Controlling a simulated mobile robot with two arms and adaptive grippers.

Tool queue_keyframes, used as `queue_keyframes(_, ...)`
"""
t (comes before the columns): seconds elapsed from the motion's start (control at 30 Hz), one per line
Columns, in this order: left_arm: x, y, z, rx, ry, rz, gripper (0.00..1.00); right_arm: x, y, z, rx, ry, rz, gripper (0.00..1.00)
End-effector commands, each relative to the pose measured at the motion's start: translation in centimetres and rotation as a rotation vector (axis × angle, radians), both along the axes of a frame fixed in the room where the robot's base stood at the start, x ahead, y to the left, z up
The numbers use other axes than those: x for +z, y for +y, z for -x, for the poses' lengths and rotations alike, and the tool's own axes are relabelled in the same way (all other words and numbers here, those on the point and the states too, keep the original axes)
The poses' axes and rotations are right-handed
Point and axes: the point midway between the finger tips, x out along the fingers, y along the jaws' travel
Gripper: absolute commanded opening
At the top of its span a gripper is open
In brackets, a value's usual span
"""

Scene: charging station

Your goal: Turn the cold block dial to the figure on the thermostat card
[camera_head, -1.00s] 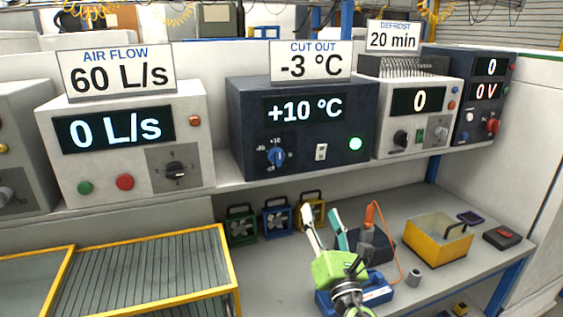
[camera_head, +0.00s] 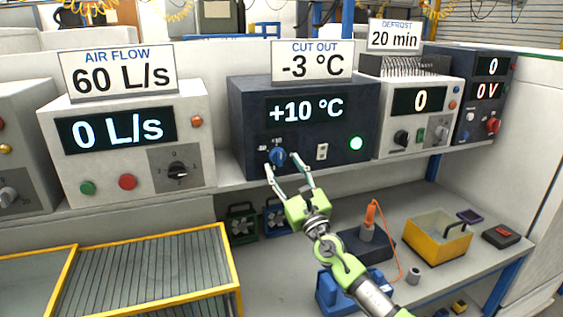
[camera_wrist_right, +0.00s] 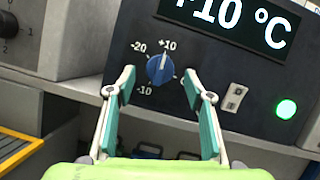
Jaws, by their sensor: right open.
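The cold block (camera_head: 337,146) is a dark box on the shelf with a lit display reading +10 °C. Its blue dial (camera_head: 278,157) is at the lower left of the front; it also shows in the right wrist view (camera_wrist_right: 160,69), its white mark toward +10. The scale there shows -20, -10 and +10; another label is partly hidden by a finger. The card (camera_head: 311,61) on top reads CUT OUT -3 °C. My right gripper (camera_head: 288,177) is open and empty just below the dial, its fingers to either side and apart from it. My left gripper is not in view.
A white switch (camera_head: 322,151) and a lit green lamp (camera_head: 356,143) sit right of the dial. The AIR FLOW box (camera_head: 126,143) stands to the left, another white instrument (camera_head: 418,114) to the right. A yellow bin (camera_head: 438,241) is on the bench below.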

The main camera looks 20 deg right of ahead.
Motion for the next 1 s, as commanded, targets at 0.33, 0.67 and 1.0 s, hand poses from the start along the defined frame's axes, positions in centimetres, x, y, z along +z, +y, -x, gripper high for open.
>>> queue_keyframes(0.33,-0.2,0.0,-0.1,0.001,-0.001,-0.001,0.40,0.8,0.3,-2.2,0.000,0.001,0.000,0.48)
queue_keyframes(0.67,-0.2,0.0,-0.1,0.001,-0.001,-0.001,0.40,0.8,0.3,-2.2,-0.001,0.000,0.000,0.22)
queue_keyframes(1.0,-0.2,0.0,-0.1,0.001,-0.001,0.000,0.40,0.8,0.3,-2.2,0.000,0.000,-0.015,0.09)
